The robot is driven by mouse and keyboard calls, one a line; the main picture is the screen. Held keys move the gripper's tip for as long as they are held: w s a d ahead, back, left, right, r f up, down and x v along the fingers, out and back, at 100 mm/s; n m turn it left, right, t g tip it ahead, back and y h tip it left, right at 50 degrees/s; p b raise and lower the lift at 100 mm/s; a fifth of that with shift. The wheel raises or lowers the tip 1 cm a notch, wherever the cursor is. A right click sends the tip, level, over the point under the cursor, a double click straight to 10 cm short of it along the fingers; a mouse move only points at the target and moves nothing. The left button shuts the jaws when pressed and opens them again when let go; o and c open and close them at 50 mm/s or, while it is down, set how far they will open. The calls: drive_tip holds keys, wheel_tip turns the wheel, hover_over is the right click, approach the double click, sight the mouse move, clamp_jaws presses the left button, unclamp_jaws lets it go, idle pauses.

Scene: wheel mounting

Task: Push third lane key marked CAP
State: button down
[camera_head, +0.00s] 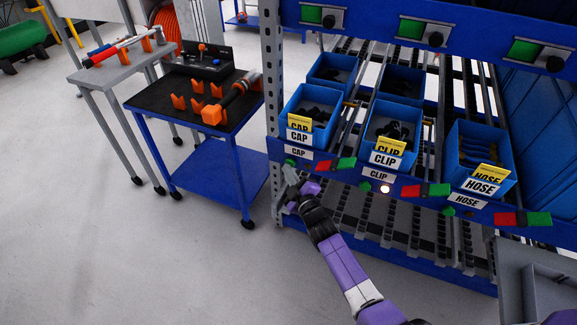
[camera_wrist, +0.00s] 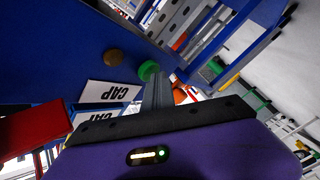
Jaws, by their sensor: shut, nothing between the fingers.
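The rail label CAP (camera_head: 298,152) is on the blue rail below the leftmost CAP bin (camera_head: 302,115). A small green key (camera_head: 290,162) sits under that label, with a red block (camera_head: 322,165) and a green block (camera_head: 345,163) to the right. My gripper (camera_head: 290,174) is shut and empty, just below the green key. In the wrist view, its fingers (camera_wrist: 156,84) reach up close to the round green key (camera_wrist: 148,70), beside the CAP label (camera_wrist: 108,92). I cannot tell whether they touch. A dark brown round lamp (camera_wrist: 113,56) is left of the key.
The CLIP bin (camera_head: 388,132) and HOSE bin (camera_head: 482,160) stand to the right, with similar keys below. The rack's grey post (camera_head: 273,90) is close to my gripper's left. A blue cart (camera_head: 150,105) stands farther left.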

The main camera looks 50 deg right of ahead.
drive_tip(key=shift+d, duration=0.15)
drive_tip(key=shift+w+d+r, duration=0.2)
drive_tip(key=shift+d, duration=0.25)
idle(0.4)
drive_tip(key=shift+s+r, duration=0.1)
drive_tip(key=shift+s, duration=0.1)
drive_tip(key=s+a, duration=0.2)
drive_tip(key=a, duration=0.4)
drive_tip(key=shift+a+f, duration=0.2)
drive_tip(key=shift+f, duration=0.2)
idle(0.5)
idle(0.5)
